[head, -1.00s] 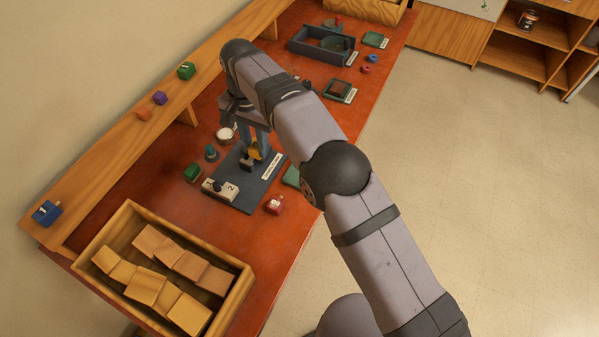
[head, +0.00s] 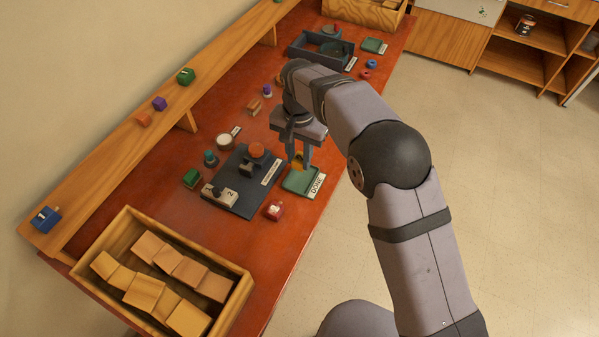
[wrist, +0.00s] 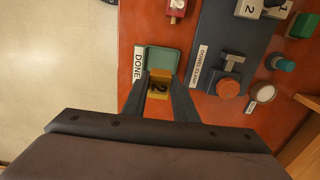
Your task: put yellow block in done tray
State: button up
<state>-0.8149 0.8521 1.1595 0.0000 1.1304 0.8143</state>
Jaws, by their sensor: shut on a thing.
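My gripper (head: 300,162) is shut on the yellow block (head: 298,159), which is partly hidden by the fingers. In the wrist view the yellow block (wrist: 159,84) shows a dark "2" between the fingertips (wrist: 160,88). The green done tray (head: 299,181), labelled "DONE", lies at the table's right edge. In the wrist view the block overlaps the near edge of the done tray (wrist: 163,59). The tray looks empty where it shows. I cannot tell whether the block touches it.
A dark dowel clamp board (head: 243,198) lies left of the tray, with a round orange-brown knob (head: 257,150) and a cream block marked "2" (head: 219,195). A red block (head: 274,210) lies in front of the tray. A wooden crate of blocks (head: 120,221) stands at front left.

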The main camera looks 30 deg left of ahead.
aim_at(299, 159)
jog(key=shift+f+p, duration=1.1)
jog(key=shift+f, duration=2.5)
jog(key=shift+f, duration=0.2)
jog(key=o, duration=0.7)
jog(key=shift+o, duration=0.2)
jog(key=shift+r, duration=0.2)
notch_tip(299, 159, up, 12)
jog(key=b, duration=0.4)
